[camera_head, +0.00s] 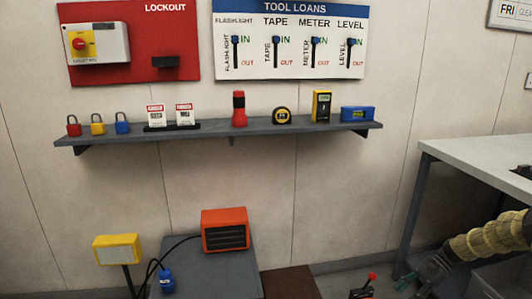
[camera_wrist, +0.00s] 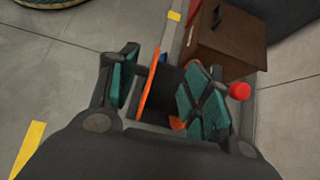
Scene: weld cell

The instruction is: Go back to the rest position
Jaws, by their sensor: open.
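My arm, in a tan ribbed sleeve, enters the head view at the lower right. I cannot tell how far below the fingers these are, and nothing appears clamped.
A grey table (camera_head: 480,150) stands at the right, close above my arm. A wall shelf (camera_head: 220,132) holds padlocks, tags and tools. An orange heater (camera_head: 225,230) sits on a grey box (camera_head: 205,268), beside a yellow lamp (camera_head: 117,249). The wrist view shows a brown box (camera_wrist: 228,40) and red knob (camera_wrist: 240,90).

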